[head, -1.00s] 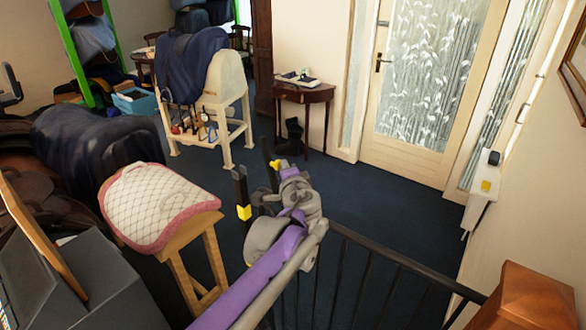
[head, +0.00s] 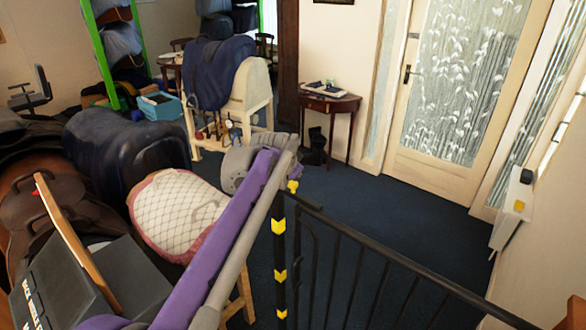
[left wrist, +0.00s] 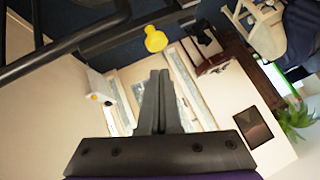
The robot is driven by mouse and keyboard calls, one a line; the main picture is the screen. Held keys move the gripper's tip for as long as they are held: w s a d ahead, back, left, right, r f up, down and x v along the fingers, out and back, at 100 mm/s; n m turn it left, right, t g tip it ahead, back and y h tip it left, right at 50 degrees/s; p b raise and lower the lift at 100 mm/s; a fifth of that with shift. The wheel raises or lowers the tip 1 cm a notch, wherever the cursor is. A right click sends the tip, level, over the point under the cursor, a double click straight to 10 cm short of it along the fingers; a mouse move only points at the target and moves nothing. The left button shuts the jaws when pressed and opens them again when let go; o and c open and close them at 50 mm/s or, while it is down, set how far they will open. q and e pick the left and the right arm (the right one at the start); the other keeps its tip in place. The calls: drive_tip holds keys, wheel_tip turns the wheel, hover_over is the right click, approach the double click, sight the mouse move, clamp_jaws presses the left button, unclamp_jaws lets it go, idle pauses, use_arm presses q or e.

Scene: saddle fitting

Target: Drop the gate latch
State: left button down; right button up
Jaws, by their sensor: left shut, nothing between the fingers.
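The gate (head: 380,262) is a black barred railing running across the lower right of the head view. A yellow latch knob (head: 293,186) sits at its left top end, above a black post with yellow bands (head: 280,250). In the left wrist view the knob (left wrist: 155,39) shows beside black bars, just beyond my fingertips, with a small gap in the picture. My left gripper (left wrist: 160,76) is shut and empty. Whether the latch is up or down I cannot tell. My right gripper is not in view.
A saddle stand with a white quilted pad (head: 175,213) stands left of my arm. A cream rack (head: 250,95) with a dark blanket and a small side table (head: 330,108) stand behind. The blue floor beyond the gate is clear up to the glazed door (head: 470,85).

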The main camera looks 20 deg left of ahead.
sight(289, 186)
use_arm(q)
drive_tip(key=shift+w+a+f, duration=0.2)
drive_tip(key=shift+a+f, duration=0.15)
drive_tip(key=shift+f, duration=0.1)
drive_tip(key=shift+w+a+f, duration=0.15)
drive_tip(key=shift+a+f, duration=0.2)
drive_tip(key=shift+f, duration=0.1)
drive_tip(key=shift+w+a+f, duration=0.1)
drive_tip(key=shift+a+f, duration=0.3)
drive_tip(key=shift+f, duration=0.15)
